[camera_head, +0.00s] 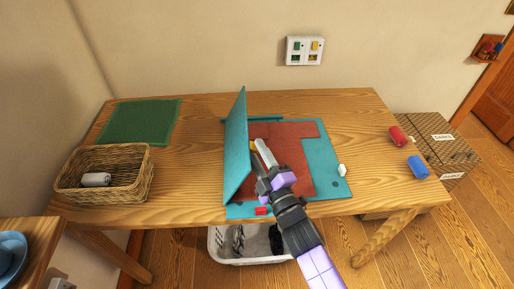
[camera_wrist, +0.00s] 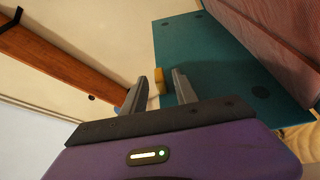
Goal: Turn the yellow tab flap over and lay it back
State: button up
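A teal flap (camera_head: 236,150) stands nearly upright on the left part of a teal board (camera_head: 325,160) with a reddish-brown inner area (camera_head: 295,150). A small yellow tab (camera_head: 253,146) shows by the flap, close to my fingertips. My gripper (camera_head: 260,147) reaches over the board, just right of the flap. In the wrist view, the yellow tab (camera_wrist: 160,80) is at the edge of a teal panel (camera_wrist: 215,65), between the fingers or just past their tips. My gripper (camera_wrist: 160,82) shows a gap between its fingers; they do not look closed on the tab.
A wicker basket (camera_head: 104,174) with a pale roll stands at the left, below a green mat (camera_head: 140,121). Red (camera_head: 397,136) and blue (camera_head: 418,167) cylinders lie at the right edge. A white piece (camera_head: 342,170) and red piece (camera_head: 261,211) are on the board. A wall backs the table.

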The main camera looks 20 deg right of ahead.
jog(key=shift+w, duration=0.35)
grip_shut()
dwell(1.2)
